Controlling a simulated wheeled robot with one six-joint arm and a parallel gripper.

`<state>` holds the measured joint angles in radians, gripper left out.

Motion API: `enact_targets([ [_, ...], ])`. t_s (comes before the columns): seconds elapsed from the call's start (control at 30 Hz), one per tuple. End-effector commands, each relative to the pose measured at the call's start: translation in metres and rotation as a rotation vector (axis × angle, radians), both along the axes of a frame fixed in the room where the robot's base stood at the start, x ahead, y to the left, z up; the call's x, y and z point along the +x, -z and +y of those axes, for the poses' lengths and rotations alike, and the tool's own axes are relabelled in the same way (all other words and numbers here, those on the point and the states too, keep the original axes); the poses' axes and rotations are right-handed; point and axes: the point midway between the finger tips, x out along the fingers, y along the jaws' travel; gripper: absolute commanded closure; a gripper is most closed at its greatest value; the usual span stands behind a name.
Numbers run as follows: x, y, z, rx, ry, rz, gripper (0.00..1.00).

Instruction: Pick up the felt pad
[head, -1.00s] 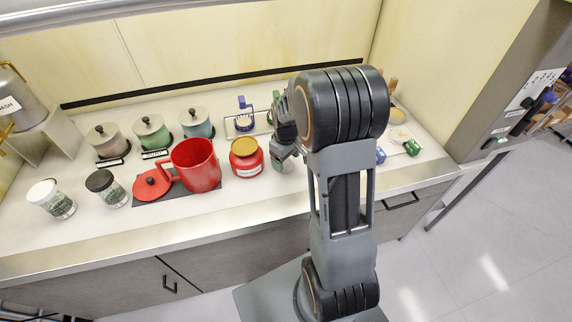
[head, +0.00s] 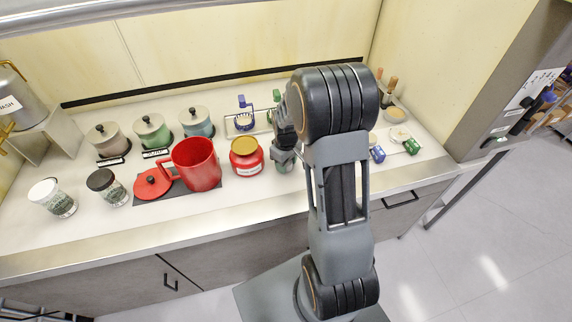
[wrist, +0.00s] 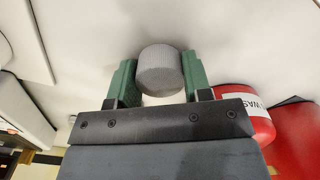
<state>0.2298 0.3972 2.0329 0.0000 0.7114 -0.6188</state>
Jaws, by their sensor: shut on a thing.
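In the wrist view, a grey, short round felt pad (wrist: 160,72) with a flat end sits between the two green fingers of my gripper (wrist: 159,80). My gripper is shut on it. In the head view, my gripper (head: 284,158) is low over the counter, just right of the red jar with the gold lid (head: 246,157). My own arm hides part of the counter there, and the pad cannot be made out in that view.
A red mug (head: 196,165) stands left of the red jar, which also shows close to my gripper in the wrist view (wrist: 243,108). Lidded canisters (head: 150,131) line the back. Small blue and green blocks (head: 377,153) lie right of my arm. The counter's front strip (head: 130,236) is clear.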

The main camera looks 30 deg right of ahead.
Motion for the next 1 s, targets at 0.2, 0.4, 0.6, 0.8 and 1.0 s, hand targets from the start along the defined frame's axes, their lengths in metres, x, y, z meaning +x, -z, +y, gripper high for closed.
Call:
enact_targets([
  [0.2, 0.0, 0.0, 0.0, 0.0, 0.0, 0.0, 0.77],
  [0.4, 0.0, -0.004, 0.0, 0.0, 0.0, -0.002, 0.77],
  [0.6, 0.001, -0.028, 0.0, -0.001, 0.0, -0.007, 0.77],
  [0.8, -0.024, -0.07, 0.022, -0.001, -0.003, -0.008, 0.77],
  [1.0, -0.055, -0.1, 0.049, -0.001, -0.004, -0.005, 0.77],
])
